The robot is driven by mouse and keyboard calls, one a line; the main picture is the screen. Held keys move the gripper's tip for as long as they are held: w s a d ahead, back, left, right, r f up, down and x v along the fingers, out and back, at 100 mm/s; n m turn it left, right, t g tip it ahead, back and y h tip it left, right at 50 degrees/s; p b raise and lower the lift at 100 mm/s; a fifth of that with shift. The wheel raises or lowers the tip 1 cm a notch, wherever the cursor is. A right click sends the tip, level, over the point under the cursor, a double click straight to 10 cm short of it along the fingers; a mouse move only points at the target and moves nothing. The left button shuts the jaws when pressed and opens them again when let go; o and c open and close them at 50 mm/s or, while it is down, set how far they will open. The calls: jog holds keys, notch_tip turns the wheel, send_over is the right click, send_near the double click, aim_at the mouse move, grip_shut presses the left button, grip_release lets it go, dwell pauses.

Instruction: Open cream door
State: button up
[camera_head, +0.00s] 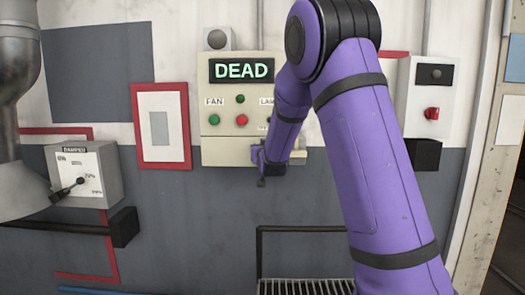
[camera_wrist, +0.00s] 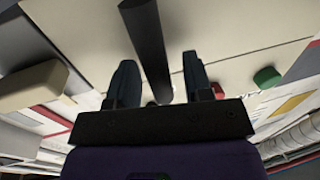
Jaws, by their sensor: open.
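A cream wall box (camera_head: 225,92) carries a dark display reading DEAD, with FAN and LAMP labels and green and red buttons. A plain cream section (camera_head: 228,152) forms its lower part. I cannot tell for certain which cream face is the door. My gripper (camera_head: 263,170) is at the lower right of the box, small and partly hidden by my arm. In the wrist view my gripper (camera_wrist: 159,62) is open, with a dark bar (camera_wrist: 146,35) running between its fingers in front of a cream surface (camera_wrist: 225,55). Whether the fingers touch the bar is unclear.
A damper box (camera_head: 95,172) with a lever is at the left, beside a red-framed white plate (camera_head: 162,128). A grey box (camera_head: 432,95) with a red knob is at the right. A dark rail (camera_head: 300,229) and grating (camera_head: 300,287) lie below.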

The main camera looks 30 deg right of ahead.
grip_shut()
jog(key=shift+s+a, duration=0.1)
jog(key=shift+a, duration=0.05)
